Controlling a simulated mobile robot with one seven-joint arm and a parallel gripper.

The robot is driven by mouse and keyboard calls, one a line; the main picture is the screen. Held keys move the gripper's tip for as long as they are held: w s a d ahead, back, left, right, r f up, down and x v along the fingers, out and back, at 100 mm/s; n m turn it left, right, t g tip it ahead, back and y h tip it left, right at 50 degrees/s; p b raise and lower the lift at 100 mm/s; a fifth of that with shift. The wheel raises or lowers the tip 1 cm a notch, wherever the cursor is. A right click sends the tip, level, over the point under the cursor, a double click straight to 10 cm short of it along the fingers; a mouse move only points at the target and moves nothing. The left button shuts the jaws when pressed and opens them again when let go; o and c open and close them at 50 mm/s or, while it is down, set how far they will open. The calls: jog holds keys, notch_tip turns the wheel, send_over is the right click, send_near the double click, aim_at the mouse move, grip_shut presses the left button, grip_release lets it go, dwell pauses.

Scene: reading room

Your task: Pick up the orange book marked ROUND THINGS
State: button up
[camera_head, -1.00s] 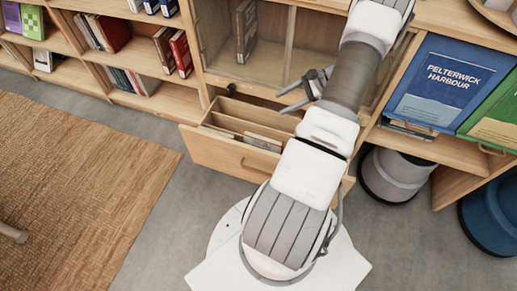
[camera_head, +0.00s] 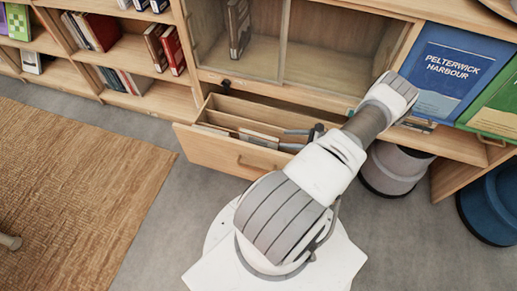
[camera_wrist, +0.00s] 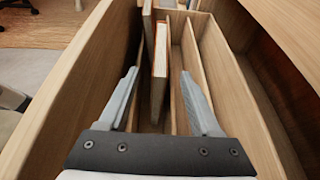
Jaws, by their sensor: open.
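An open wooden drawer (camera_head: 222,152) with lengthwise dividers sticks out from the shelf unit. It fills the wrist view (camera_wrist: 70,85). Inside, a thin upright book (camera_wrist: 160,52) shows pale page edges and a strip of orange cover; no title is readable. Another pale upright book (camera_wrist: 147,22) stands just beyond it. Book tops also show in the drawer in the head view (camera_head: 258,138). My gripper (camera_wrist: 160,74) is open and empty, its fingers pointing into the drawer on either side of the orange-edged book's near end. My gripper (camera_head: 296,140) is partly hidden by my arm in the head view.
A cabinet with glass panes (camera_head: 330,60) stands above the drawer, with brown books (camera_head: 237,28) inside. At right are a blue PELTERWICK HARBOUR book (camera_head: 450,70), a green book (camera_head: 492,105), a grey stool (camera_head: 395,170) and a blue stool (camera_head: 490,205).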

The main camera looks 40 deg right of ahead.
aim_at(265, 136)
jog(key=x, duration=0.5)
jog(key=shift+w+a+f+b, duration=0.15)
jog(key=shift+w+b, duration=0.15)
jog(key=shift+b, duration=0.1)
jog(key=shift+r+b+x, duration=0.15)
jog(key=shift+b+x, duration=0.25)
jog(key=shift+x, duration=0.95)
jog(key=shift+r+b+x, duration=0.15)
jog(key=shift+b+x, duration=0.2)
jog(key=shift+x, duration=1.05)
jog(key=shift+w, duration=0.15)
grip_shut()
jog(key=shift+r, duration=0.1)
